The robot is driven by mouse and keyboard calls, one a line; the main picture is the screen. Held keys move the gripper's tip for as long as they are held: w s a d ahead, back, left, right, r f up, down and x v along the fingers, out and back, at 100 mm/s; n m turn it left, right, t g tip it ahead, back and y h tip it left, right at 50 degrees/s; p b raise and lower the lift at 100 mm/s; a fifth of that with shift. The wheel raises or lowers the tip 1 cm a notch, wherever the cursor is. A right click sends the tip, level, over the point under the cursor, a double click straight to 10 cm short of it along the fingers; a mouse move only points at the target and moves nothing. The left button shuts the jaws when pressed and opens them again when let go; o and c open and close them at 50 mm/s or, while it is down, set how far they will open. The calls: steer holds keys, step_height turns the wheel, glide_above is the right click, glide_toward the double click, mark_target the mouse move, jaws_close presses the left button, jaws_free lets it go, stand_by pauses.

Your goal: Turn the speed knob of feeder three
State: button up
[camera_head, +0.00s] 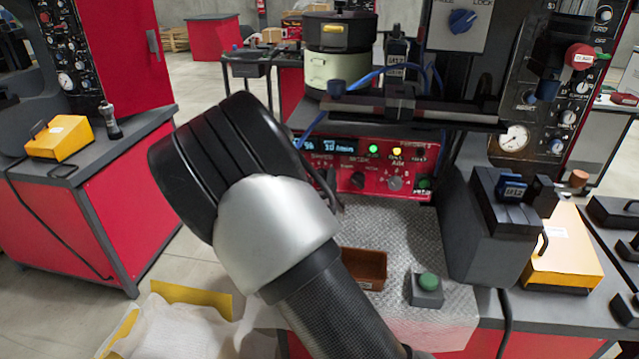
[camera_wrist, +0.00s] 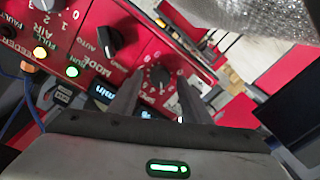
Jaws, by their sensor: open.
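The red control panel (camera_head: 347,151) stands behind my arm in the head view, with a lit display (camera_head: 340,146) and small knobs. It fills the upper left of the wrist view, tilted. The round black speed knob (camera_wrist: 157,76), ringed by a printed scale, sits there between my fingertips. My gripper (camera_wrist: 158,80) is open, its two fingers pointing at the panel on either side of the knob; I cannot tell whether they touch it. In the head view my arm hides the gripper and speed knob. I cannot read the feeder's number.
A black mode knob (camera_wrist: 108,40) and a grey air knob (camera_head: 395,183) are beside the speed knob. A brown tray (camera_head: 362,268) and a green-button box (camera_head: 428,290) stand on the textured mat (camera_head: 412,235). A dark machine block (camera_head: 490,235) stands to the right.

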steer(key=shift+w, duration=0.1)
steer(key=c, duration=1)
steer(key=shift+c, duration=0.2)
steer(key=shift+f+m+b, duration=0.15)
steer(key=shift+m+b, duration=0.15)
steer(key=shift+b, duration=0.15)
steer(key=m+b, duration=0.2)
steer(key=b, duration=0.1)
steer(key=shift+d+f, duration=0.1)
steer(key=m+b, duration=0.3)
steer(key=shift+b, duration=0.35)
steer(key=shift+r, duration=0.2)
steer(key=o, duration=1)
